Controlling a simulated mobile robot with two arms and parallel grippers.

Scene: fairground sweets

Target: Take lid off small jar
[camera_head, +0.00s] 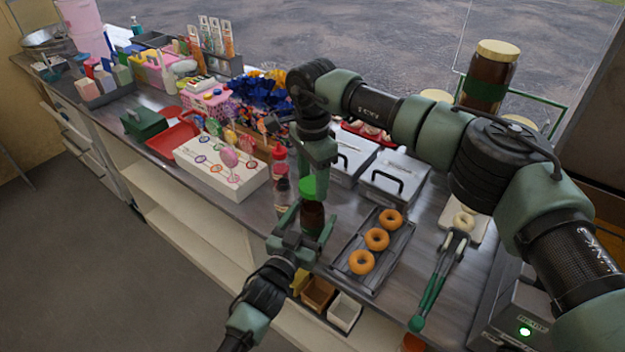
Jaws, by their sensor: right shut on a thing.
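The small jar (312,217) is dark brown and stands upright near the front edge of the counter. Its green lid (308,188) is at the jar's mouth; I cannot tell whether a gap lies between them. My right gripper (318,176) comes down from above and is shut on the green lid. My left gripper (304,224) reaches in from the front, with its fingers at either side of the jar's body. Whether those fingers press on the jar is not clear. The jar's lower part is partly hidden by the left gripper.
Clear bottles with red caps (280,153) stand just behind and left of the jar. A dark tray (352,284) with ring doughnuts lies to the right. Grey lidded containers (396,178) stand behind. A white lollipop stand (228,185) is at left. A large jar (489,72) stands far right.

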